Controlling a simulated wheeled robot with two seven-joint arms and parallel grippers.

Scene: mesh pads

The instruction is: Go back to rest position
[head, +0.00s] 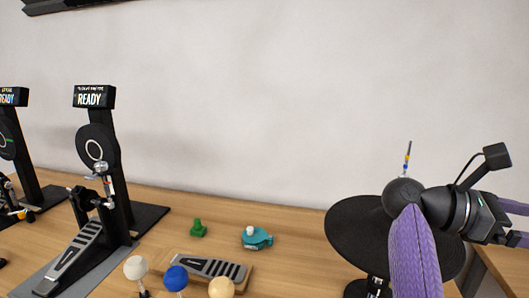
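A black and silver assembly (478,216) at the right edge, with a cable and a small box above it, looks like the wrist and gripper of my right arm. I cannot make out its fingers or whether it holds anything. It is in front of a dark round disc (352,232) on a stand. A purple textured part (412,258) rises from the bottom in front of the disc and hides some of it. My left gripper is not in view.
Two black pedal stands with READY displays (94,97) are on the wooden table (300,225) at left. A green piece (198,229), a teal piece (256,238), a pedal plate (212,267) and white (136,267), blue (175,278) and tan (221,288) balls are nearer the middle.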

